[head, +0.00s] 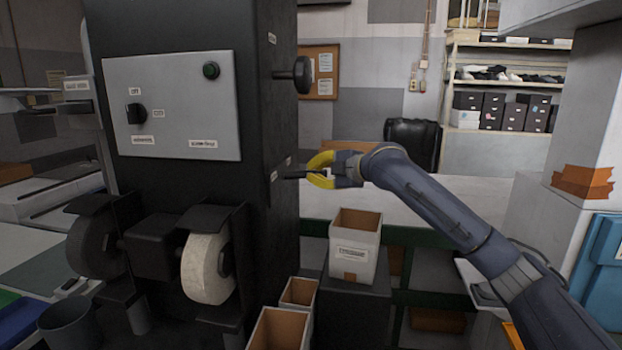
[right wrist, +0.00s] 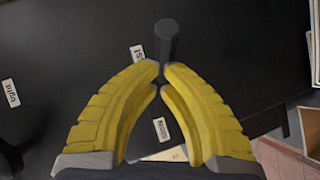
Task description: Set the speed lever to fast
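The speed lever (head: 300,174) is a thin dark rod sticking out from the right side of the black machine (head: 262,110). In the right wrist view its dark, many-sided end (right wrist: 167,40) rises above my fingertips. My right gripper (head: 314,170) reaches in from the right with its yellow fingers around the rod. In the right wrist view my right gripper (right wrist: 161,76) has its fingertips nearly together, closed on the lever. Small white labels sit by the lever, one above (right wrist: 137,53) and one partly covered below (right wrist: 161,130); their words are not readable. My left gripper is out of view.
A black knob (head: 292,75) juts from the machine above the lever. A grey panel (head: 172,105) and a pale wheel (head: 207,268) are on its front. An open box (head: 355,247) stands below my gripper. A pale bench (head: 440,200) lies behind.

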